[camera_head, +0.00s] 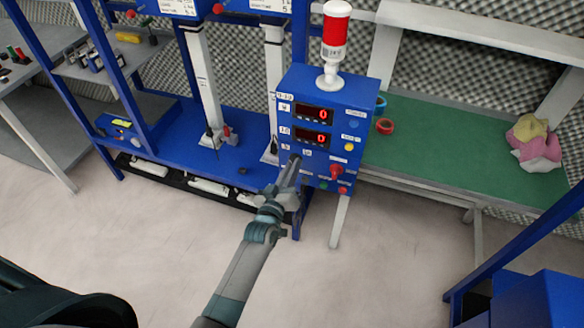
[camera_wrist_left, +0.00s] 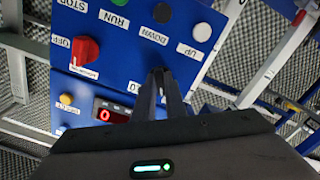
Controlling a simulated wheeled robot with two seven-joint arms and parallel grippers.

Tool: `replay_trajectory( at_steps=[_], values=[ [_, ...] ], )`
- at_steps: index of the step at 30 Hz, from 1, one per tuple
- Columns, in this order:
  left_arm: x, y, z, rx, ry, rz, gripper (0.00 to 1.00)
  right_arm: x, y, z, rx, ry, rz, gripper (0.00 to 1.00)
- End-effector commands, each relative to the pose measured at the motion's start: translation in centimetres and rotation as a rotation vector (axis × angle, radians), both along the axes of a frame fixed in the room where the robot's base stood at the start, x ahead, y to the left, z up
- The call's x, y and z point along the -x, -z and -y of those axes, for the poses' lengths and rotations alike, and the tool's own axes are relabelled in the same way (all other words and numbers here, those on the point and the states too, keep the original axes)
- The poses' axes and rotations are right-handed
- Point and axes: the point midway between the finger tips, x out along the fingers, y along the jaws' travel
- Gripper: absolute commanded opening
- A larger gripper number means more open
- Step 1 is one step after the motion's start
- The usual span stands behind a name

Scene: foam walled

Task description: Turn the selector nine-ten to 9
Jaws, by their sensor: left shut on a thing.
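The selector nine-ten is mostly hidden by my left gripper (camera_head: 295,162), which comes up to the lower left of the blue control panel (camera_head: 322,93). In the head view a "9" label and a "10" label sit on the panel just above the fingertips. In the left wrist view the panel (camera_wrist_left: 140,54) appears upside down, and the narrow fingers (camera_wrist_left: 159,78) are closed together at its face, shut on the selector. A label reading 10 shows partly beside the fingers. Which way the selector points cannot be seen. My right gripper is not in view.
Two red number displays (camera_head: 313,114) are above. A red-and-white signal lamp (camera_head: 335,40) stands on top. A green-topped bench (camera_head: 440,150) is to the right.

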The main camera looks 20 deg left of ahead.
Motion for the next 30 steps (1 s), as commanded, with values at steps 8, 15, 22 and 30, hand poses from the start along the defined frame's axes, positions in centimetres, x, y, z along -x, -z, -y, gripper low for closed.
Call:
replay_trajectory(
  at_steps=[8, 15, 22, 30],
  values=[
    [0.0, 0.1, 0.0, 0.002, 0.0, -0.001, 0.23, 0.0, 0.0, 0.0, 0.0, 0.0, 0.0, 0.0],
    [0.0, 0.0, 0.0, 0.001, 0.001, -0.001, 0.3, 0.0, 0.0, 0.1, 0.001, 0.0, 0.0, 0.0],
    [0.4, 0.1, 0.0, 0.0, 0.0, -0.001, 0.3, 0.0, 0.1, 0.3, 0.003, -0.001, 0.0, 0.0],
    [3.0, 0.3, -0.1, 0.0, 0.0, -0.001, 0.3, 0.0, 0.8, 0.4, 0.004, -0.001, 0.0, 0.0]
  ],
)
